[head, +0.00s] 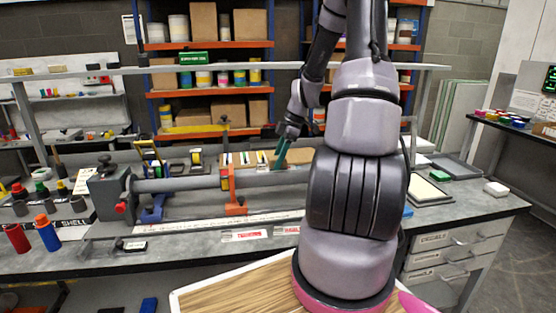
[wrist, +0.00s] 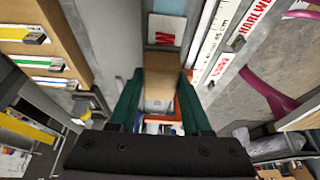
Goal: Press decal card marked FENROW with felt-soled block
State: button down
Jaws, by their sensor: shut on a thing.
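My gripper (wrist: 160,92) has dark green fingers and is shut on a brown block (wrist: 162,72) in the wrist view. The block's sole is not visible. Beyond the block is a white card (wrist: 166,27) with a red letter W; the block hides part of it, so I cannot read the full name. I cannot tell whether block and card touch. In the head view my gripper (head: 281,153) is above the bench, behind the grey tube. The held block is not clear there.
A long grey tube (head: 190,183) lies along the bench, with an orange clamp (head: 235,190) around it. White cards with red print (head: 244,235) lie at the front. Red and blue bottles (head: 47,232) stand at left. Shelves (head: 210,92) stand behind.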

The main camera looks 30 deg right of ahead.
aim_at(290, 167)
jog(key=shift+w, duration=0.2)
jog(key=shift+s, duration=0.3)
jog(key=shift+s+d+r, duration=0.1)
jog(key=shift+s+d, duration=0.05)
jog(key=shift+d, duration=0.5)
jog(key=shift+s+d, duration=0.15)
jog(key=shift+d, duration=0.5)
jog(key=shift+s+d, duration=0.2)
jog(key=shift+d, duration=0.45)
jog(key=shift+s+d, duration=0.2)
jog(key=shift+d, duration=0.4)
jog(key=shift+w+a, duration=0.25)
jog(key=shift+a, duration=0.65)
jog(key=shift+w+a, duration=0.25)
jog(key=shift+a, duration=0.65)
jog(key=shift+s+d+f, duration=0.15)
jog(key=shift+s+d, duration=0.15)
jog(key=shift+d, duration=0.6)
jog(key=shift+s+d+f, duration=0.1)
jog(key=shift+s+d, duration=0.15)
jog(key=shift+d, duration=0.65)
notch_tip(290, 167, up, 7)
